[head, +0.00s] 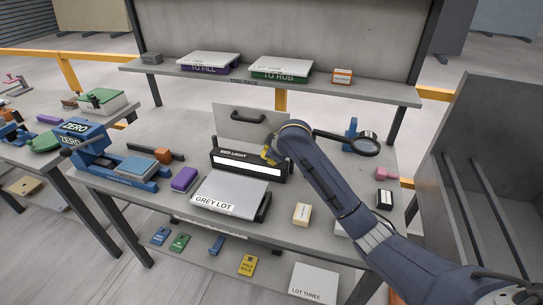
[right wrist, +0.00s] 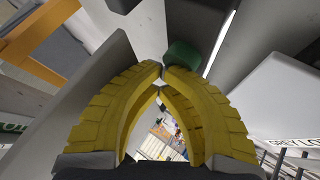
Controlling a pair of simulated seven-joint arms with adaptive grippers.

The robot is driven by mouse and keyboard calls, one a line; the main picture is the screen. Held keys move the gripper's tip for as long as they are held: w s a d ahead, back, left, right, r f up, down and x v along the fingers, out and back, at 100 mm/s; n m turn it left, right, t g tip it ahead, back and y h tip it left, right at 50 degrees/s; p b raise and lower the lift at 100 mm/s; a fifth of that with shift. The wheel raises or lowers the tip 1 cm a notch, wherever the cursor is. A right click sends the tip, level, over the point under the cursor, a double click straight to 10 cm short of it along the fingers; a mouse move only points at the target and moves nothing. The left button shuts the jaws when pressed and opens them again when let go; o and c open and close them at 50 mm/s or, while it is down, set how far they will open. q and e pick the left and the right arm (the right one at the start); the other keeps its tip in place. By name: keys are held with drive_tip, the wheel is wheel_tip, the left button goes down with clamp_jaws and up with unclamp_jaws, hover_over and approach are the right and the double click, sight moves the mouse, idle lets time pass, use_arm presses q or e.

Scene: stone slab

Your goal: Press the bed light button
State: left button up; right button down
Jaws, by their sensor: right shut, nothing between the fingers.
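The bed light (head: 247,170) is a long black box with a bright white strip along its front and a small label on top, standing on the slab table in the head view. My right gripper (head: 268,154) is over its right part, with yellow fingers pointing down. In the right wrist view the yellow fingers (right wrist: 162,73) are shut with their tips together and nothing between them. A green round button (right wrist: 182,54) shows right at the fingertips, partly hidden by one finger; I cannot tell whether they touch. In the head view my arm hides the button. My left gripper is not in view.
The grey lot box (head: 230,193) lies in front of the light. A grey panel with a black handle (head: 248,117) stands behind it. A magnifier (head: 362,145) stands to the right, a cream block (head: 302,214) nearer the front. A shelf (head: 225,85) with boxes runs above.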

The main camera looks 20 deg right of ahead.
drive_tip(key=shift+s+d+f, duration=0.1)
drive_tip(key=shift+d+f, duration=0.1)
drive_tip(key=shift+f, duration=0.05)
drive_tip(key=shift+a+r, duration=0.1)
drive_tip(key=shift+r, duration=3.15)
